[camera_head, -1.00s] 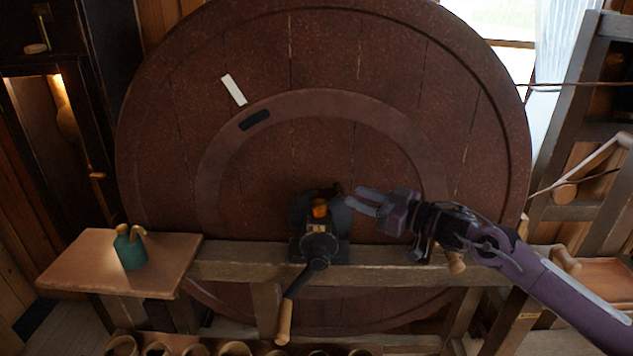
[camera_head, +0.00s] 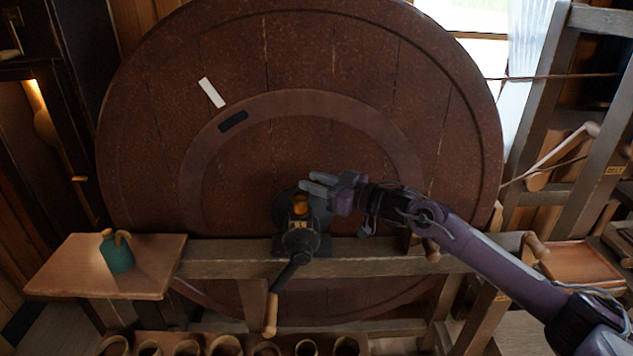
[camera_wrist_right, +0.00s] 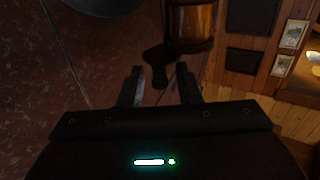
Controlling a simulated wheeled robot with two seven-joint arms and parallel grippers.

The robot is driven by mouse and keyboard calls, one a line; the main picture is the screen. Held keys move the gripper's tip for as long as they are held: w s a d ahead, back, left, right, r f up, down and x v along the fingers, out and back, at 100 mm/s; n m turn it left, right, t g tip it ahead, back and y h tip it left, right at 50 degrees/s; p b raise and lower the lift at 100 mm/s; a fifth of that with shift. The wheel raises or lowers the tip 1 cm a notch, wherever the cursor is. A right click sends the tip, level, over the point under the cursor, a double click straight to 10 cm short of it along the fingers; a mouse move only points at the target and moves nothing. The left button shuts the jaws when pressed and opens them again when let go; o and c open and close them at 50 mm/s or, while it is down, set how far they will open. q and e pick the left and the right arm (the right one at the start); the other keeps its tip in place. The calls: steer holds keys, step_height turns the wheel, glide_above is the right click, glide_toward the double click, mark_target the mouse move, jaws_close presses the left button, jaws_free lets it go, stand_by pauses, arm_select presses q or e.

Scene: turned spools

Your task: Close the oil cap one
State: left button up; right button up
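The oil cup (camera_head: 301,205) is a small amber cylinder on top of the black hub bearing (camera_head: 301,242), in front of the big wooden wheel. In the right wrist view the amber cup (camera_wrist_right: 190,25) is at the top, and a dark rounded piece, seemingly its cap (camera_wrist_right: 157,62), hangs off its edge. My right gripper (camera_head: 308,182) is just above the cup. Its two fingers (camera_wrist_right: 160,85) are apart, with the dark piece lying beyond and between their tips; I cannot tell whether they touch. In the head view the gripper hides the cap. My left gripper is out of view.
The large wheel (camera_head: 400,130) stands close behind my gripper. A crank with a wooden handle (camera_head: 271,315) hangs below the hub. A green oil can (camera_head: 116,252) stands on the left wooden shelf (camera_head: 60,275). A wooden beam (camera_head: 380,266) crosses in front.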

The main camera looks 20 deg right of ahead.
jaws_close()
